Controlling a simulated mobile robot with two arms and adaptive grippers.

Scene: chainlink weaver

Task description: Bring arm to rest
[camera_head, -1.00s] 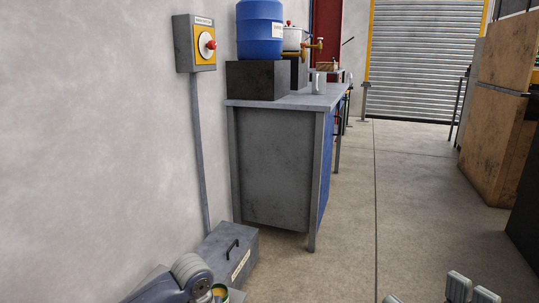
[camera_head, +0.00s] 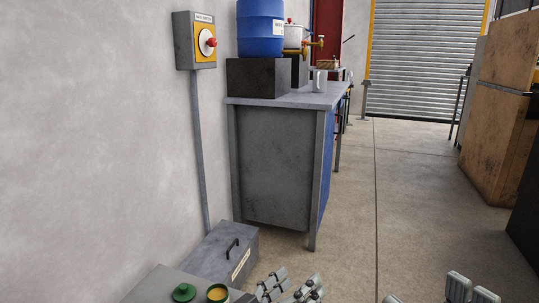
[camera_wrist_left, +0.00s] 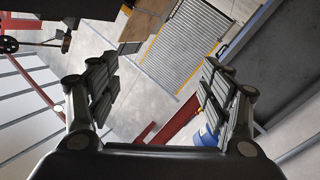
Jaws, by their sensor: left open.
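My left gripper (camera_head: 290,287) shows at the bottom of the head view, just right of a grey metal box on the floor. Its grey, padded fingers stand apart with nothing between them. In the left wrist view the same gripper (camera_wrist_left: 160,92) is open and empty, with floor, a shutter and a wall showing between its fingers. Pale fingertips of my right gripper (camera_head: 440,292) show at the bottom right of the head view, mostly cut off by the edge. Its hold cannot be told.
A workbench (camera_head: 275,165) carries a blue barrel (camera_head: 260,28). Concrete floor (camera_head: 405,200) is clear to the right, up to wooden crates (camera_head: 495,120).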

